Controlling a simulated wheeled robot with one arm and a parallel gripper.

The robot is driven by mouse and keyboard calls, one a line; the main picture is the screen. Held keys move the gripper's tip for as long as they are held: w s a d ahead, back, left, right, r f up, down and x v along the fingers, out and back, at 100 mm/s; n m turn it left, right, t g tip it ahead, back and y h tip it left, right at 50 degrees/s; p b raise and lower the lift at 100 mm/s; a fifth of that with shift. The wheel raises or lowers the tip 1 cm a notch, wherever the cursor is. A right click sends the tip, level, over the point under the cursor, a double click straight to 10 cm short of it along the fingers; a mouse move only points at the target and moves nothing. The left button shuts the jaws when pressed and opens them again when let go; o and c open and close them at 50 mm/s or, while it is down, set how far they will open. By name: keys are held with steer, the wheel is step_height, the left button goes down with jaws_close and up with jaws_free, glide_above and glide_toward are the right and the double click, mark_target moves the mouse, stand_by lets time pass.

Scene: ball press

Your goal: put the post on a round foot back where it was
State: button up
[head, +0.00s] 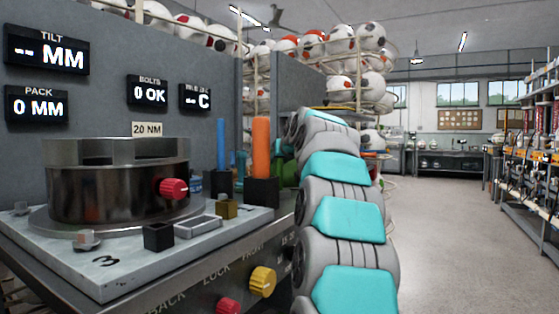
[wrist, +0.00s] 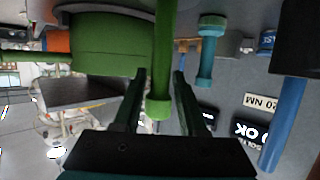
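A slim green post (wrist: 163,55) with a wider round end runs in from the top edge of the wrist view, which looks upside down. Its other end is out of frame, so no foot shows. My gripper (wrist: 160,72) is open, its fingers on either side of the post in the picture, with a visible gap at least on the left. I cannot tell whether they touch it. A shorter teal post (wrist: 207,52) with wide round ends stands apart to the right. In the head view my arm hides my gripper and most of the green things (head: 287,172).
An orange cylinder (head: 261,147) in a black block and a blue cylinder (head: 221,145) stand close by on the bench. A broad green body (wrist: 110,40) lies beside the post. A round metal press (head: 118,180) with a red knob fills the left. Open floor lies right.

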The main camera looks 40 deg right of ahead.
steer(key=shift+o, duration=1)
steer(key=shift+r, duration=0.2)
steer(key=v, duration=1.2)
steer(key=shift+f, duration=0.1)
